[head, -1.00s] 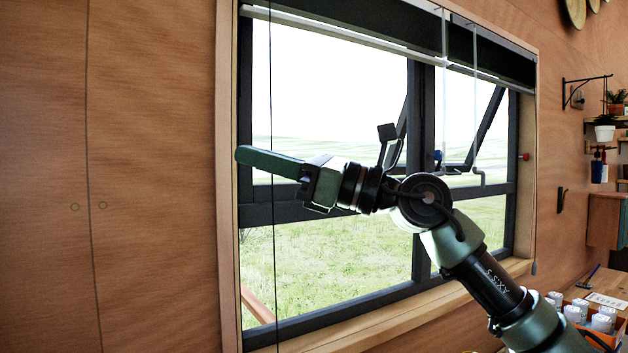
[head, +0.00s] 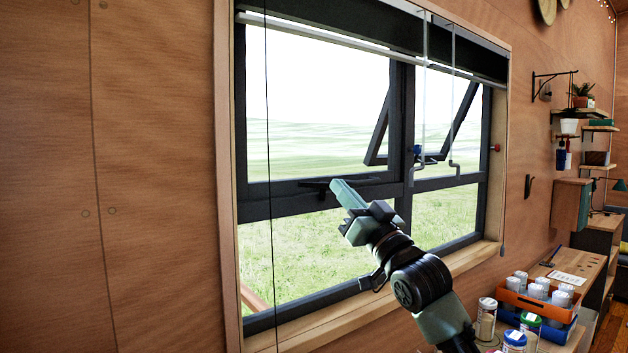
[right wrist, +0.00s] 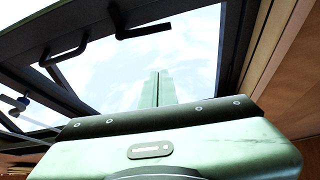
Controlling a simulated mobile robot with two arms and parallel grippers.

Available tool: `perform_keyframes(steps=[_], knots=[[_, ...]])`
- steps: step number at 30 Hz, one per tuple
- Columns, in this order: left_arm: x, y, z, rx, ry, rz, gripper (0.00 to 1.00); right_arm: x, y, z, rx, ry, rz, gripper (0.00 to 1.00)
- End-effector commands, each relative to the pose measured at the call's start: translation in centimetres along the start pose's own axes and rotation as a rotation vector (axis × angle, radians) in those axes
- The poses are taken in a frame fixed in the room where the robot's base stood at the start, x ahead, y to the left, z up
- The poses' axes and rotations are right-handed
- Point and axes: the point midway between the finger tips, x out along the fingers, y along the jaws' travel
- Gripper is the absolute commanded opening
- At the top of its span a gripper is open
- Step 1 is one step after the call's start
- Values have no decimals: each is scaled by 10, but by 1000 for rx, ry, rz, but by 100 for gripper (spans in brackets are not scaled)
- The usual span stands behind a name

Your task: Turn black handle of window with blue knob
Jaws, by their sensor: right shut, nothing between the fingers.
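The dark-framed window (head: 403,125) has a blue knob (head: 417,149) on its middle upright in the head view. A black handle (head: 312,184) sits on the lower rail of the left upper pane. My right gripper (head: 337,184) is shut and empty, pointing up and left. Its fingertips overlap the handle in the picture; I cannot tell whether they touch it. In the right wrist view, the shut fingers (right wrist: 158,88) point up at the glass. A black handle (right wrist: 143,31) is above and left of them, and the blue knob (right wrist: 22,101) is at the far left. My left gripper is out of view.
A red knob (head: 496,148) is on the window's right side. Thin blind wands (head: 424,100) hang before the glass. The wooden sill (head: 360,307) runs below. An orange crate with jars (head: 537,302) stands at the lower right. The wooden wall at the left is clear.

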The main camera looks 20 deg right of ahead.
Motion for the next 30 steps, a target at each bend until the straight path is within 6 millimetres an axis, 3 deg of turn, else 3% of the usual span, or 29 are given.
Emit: perform_keyframes(steps=[14, 16, 21, 30], knots=[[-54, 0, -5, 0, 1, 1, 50, 96, -2, -7, -7, 3, -1, 0], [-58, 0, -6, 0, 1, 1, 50, 88, -1, 12, -6, -3, 0, 0], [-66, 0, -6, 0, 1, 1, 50, 81, -1, 29, -7, 1, -1, 0], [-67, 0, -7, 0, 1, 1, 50, 77, -1, 37, -8, 3, -1, 0]])
